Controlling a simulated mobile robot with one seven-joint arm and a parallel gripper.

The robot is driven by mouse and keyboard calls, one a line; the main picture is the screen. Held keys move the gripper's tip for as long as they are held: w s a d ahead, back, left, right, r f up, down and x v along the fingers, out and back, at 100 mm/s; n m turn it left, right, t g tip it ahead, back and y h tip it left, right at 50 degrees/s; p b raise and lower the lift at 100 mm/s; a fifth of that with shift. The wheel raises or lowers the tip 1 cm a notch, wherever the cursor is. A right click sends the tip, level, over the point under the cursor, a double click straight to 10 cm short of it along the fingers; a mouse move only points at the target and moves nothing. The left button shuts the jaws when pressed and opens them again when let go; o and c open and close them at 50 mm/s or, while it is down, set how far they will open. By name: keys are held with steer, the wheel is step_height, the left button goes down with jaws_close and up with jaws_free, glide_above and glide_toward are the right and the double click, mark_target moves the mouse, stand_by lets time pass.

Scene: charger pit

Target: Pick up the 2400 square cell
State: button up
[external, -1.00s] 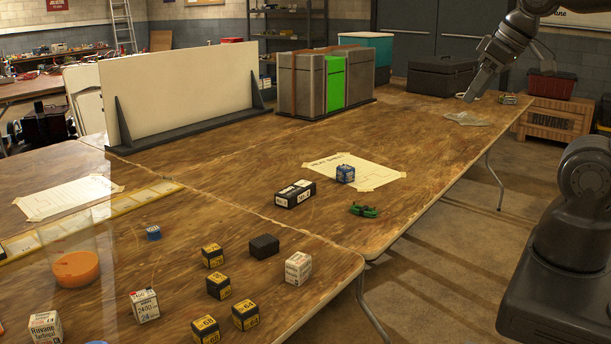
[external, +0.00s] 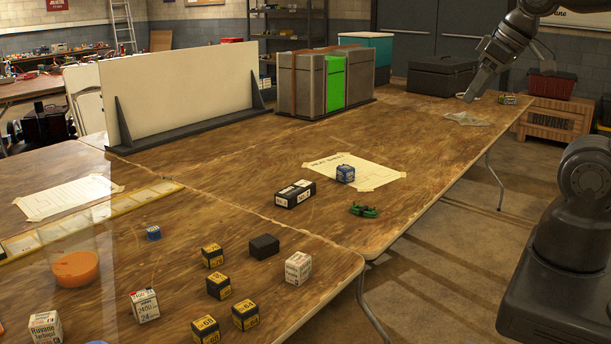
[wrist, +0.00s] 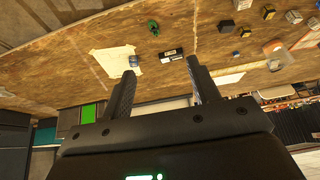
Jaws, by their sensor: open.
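The 2400 square cell (external: 145,305) is a white box with dark and red print, marked 2400, standing on the near table among several small boxes in the external view. I cannot tell it apart surely in the wrist view. My gripper (external: 471,97) hangs over the far right end of the long table, far from the cell. In the wrist view my gripper (wrist: 160,72) is open, with nothing between its two fingers.
A long black-and-white box (external: 295,194), a blue box (external: 345,173) and a green item (external: 364,210) lie mid-table. A white panel (external: 185,90) stands behind.

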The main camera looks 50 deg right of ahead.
steer(key=shift+c, duration=0.2)
stand_by(0.4)
steer(key=w+a+m+g+y, duration=0.15)
steer(key=w+a+m, duration=0.25)
steer(key=w+a, duration=0.6)
steer(key=w+a+m+y, duration=0.2)
steer(key=w+a+m, duration=0.2)
steer(key=w+a, duration=0.65)
steer(key=m+g+y, duration=0.3)
steer(key=m, duration=0.9)
glide_toward(143, 294)
steer(key=f, duration=0.1)
steer(key=x, duration=0.5)
steer(key=shift+s+a+r, duration=0.1)
steer(key=shift+s+a, duration=0.1)
steer(key=shift+s, duration=0.1)
steer(key=shift+w+x, duration=0.2)
steer(key=shift+x, duration=1.35)
steer(key=shift+w+x, duration=0.2)
steer(key=shift+x, duration=1.35)
